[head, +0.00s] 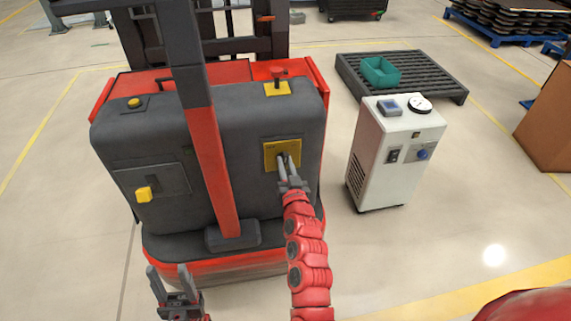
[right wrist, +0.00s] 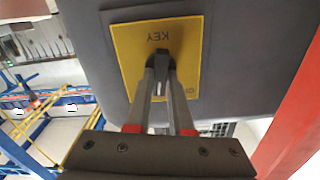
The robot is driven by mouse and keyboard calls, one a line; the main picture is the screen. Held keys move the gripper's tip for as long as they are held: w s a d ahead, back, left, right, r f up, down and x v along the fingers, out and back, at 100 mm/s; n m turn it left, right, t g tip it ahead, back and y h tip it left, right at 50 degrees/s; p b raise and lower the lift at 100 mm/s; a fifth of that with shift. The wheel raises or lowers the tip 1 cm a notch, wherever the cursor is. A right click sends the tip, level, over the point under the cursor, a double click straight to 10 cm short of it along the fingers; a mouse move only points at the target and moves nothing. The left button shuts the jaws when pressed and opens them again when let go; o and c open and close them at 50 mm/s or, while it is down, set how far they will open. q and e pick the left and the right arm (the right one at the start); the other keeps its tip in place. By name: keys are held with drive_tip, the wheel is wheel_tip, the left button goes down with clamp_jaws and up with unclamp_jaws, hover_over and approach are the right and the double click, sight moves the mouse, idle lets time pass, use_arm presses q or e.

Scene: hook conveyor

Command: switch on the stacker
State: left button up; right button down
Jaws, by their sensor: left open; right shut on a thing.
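The stacker (head: 100,150) is a dark grey and red machine at the left centre of the head view. A yellow plate (head: 270,146) is on its body, and in the right wrist view the plate (right wrist: 133,75) reads KEY. My right gripper (head: 284,160) is shut on a dark key (right wrist: 161,60) at the middle of this plate. The gripper's fingers hide part of the key, and I cannot tell which way it is turned. My left gripper (head: 168,280) is open and empty, low in front of the stacker.
A red mushroom button (head: 277,71) stands on a yellow base on top of the stacker. A white cabinet (head: 376,160) with a gauge stands to the right. Behind it a teal bin (head: 380,72) sits on a dark slatted platform (head: 425,75). Open floor lies at the front right.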

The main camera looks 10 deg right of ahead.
drive_tip(key=shift+m, duration=0.3)
drive_tip(key=shift+d+m+b, duration=0.2)
drive_tip(key=shift+m+b, duration=0.4)
drive_tip(key=shift+m, duration=2)
drive_tip(key=c, duration=0.8)
unclamp_jaws()
drive_tip(key=s+p, duration=0.1)
drive_tip(key=s, duration=1.6)
drive_tip(key=shift+s+d, duration=0.2)
drive_tip(key=shift+d, duration=0.1)
